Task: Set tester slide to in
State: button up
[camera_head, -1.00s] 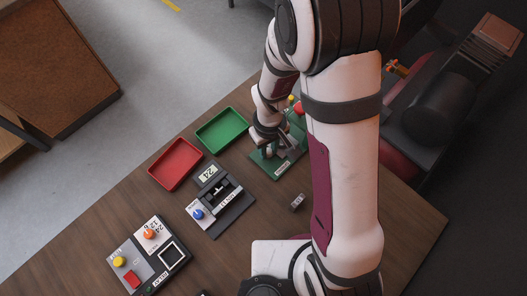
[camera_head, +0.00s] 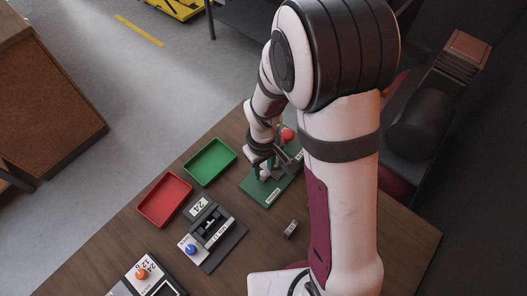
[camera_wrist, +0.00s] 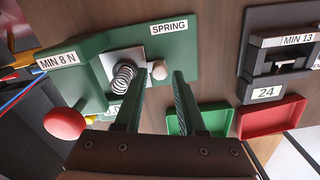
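The green tester (camera_head: 262,194) stands on the table. In the wrist view, the green tester (camera_wrist: 180,45) bears the labels "SPRING" and "MIN 8 N", and a red ball knob (camera_wrist: 65,124). A coil spring (camera_wrist: 124,76) sits on its pale plate, with a small whitish knob (camera_wrist: 158,70) beside it. My gripper (camera_wrist: 160,88) is open over the tester, its fingertips on either side of the small knob with a gap visible. I cannot tell whether they touch anything. In the head view, my gripper (camera_head: 267,172) is low over the tester, partly hiding it.
A green tray (camera_head: 210,162) and a red tray (camera_head: 165,200) lie left of the tester. A black gauge device (camera_head: 225,240) with a blue knob and a display stands in front of the trays. A small dark block (camera_head: 291,228) lies on bare table.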

notch_tip(320, 180, up, 14)
jog(key=shift+f, duration=0.2)
jog(key=shift+o, duration=0.2)
jog(key=shift+o, duration=1.1)
jog(key=shift+m, duration=0.3)
jog(key=shift+o, duration=0.2)
jog(key=m, duration=0.6)
jog(key=shift+r+m, duration=0.15)
jog(key=shift+m, duration=0.15)
notch_tip(320, 180, down, 16)
jog(key=m, duration=0.4)
jog(key=shift+r+m, duration=0.2)
jog(key=shift+m, duration=0.2)
grip_shut()
